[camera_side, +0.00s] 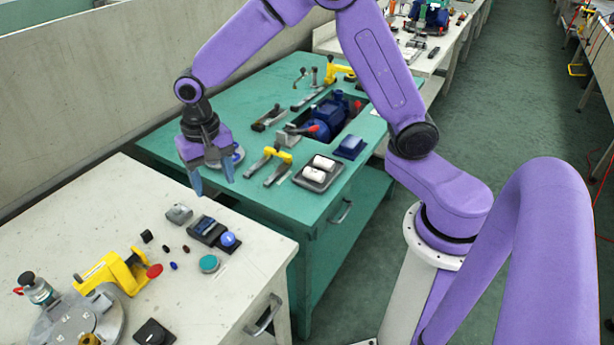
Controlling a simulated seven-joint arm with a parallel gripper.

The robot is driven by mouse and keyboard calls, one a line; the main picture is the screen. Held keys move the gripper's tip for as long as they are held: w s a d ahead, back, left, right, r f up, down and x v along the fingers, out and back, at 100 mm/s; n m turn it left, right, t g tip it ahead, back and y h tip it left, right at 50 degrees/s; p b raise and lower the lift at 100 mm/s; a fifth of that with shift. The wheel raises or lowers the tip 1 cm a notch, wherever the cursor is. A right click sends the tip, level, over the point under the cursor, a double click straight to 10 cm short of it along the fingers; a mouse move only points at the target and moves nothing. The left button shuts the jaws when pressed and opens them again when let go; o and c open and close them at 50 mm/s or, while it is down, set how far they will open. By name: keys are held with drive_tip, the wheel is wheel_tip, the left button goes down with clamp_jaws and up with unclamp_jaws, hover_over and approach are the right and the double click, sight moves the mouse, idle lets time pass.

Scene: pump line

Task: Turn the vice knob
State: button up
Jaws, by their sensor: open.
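My gripper (212,178) is open and empty, with its blue fingers pointing down. It hangs in the air near the border between the white and green tables, apart from everything below. On the white table, a small dark vice-like block (204,227) has a round blue knob (228,240) at its right end. The knob lies lower and slightly right of my fingertips in the picture. I cannot tell for certain that this is the vice. A yellow clamp-like fixture (113,269) with a red knob (154,271) stands further left.
The white table (215,298) also holds a grey block (179,213), a teal button (209,263), a black box (155,332) and a round metal plate with fittings. The green table (163,147) carries a blue pump (325,117), yellow-handled clamps and a tray (309,180) with white rolls.

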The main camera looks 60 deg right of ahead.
drive_tip(key=s+d+r+n, duration=0.2)
drive_tip(key=s+n, duration=0.3)
drive_tip(key=s, duration=0.4)
drive_tip(key=s+d+r+n, duration=0.2)
drive_tip(key=s+n, duration=0.4)
drive_tip(key=s, duration=0.4)
drive_tip(key=shift+s+r, duration=0.3)
drive_tip(key=shift+r, duration=0.45)
drive_tip(key=shift+c, duration=1.4)
drive_tip(key=m+g+y, duration=0.3)
drive_tip(key=m, duration=1.2)
hover_over(227, 237)
drive_tip(key=w+d, duration=0.5)
wheel_tip(227, 237, down, 7)
drive_tip(key=x, duration=1.6)
drive_tip(key=shift+s+a+f, duration=0.2)
drive_tip(key=shift+s+f, duration=0.05)
drive_tip(key=shift+f, duration=0.05)
